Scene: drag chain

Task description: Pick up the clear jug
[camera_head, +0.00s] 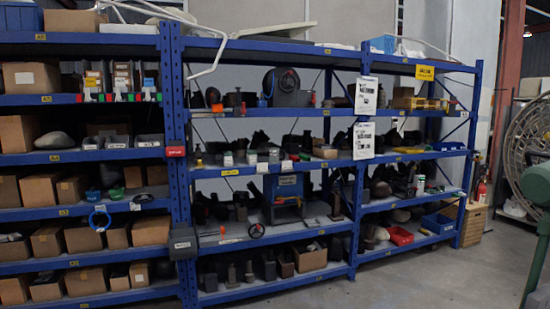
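I cannot make out a clear jug in the head view. Blue metal shelving (174,120) fills most of the view, and many items on it are small, dark or in shadow. A small white bottle with green on it (420,185) stands on a right-hand shelf. My gripper is not in view.
Cardboard boxes (38,190) fill much of the left shelves. A red tray (400,236) sits low on the right. A red extinguisher (481,191), a wooden crate (473,224) and a green machine (536,186) stand at right. The grey floor (420,285) in front is clear.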

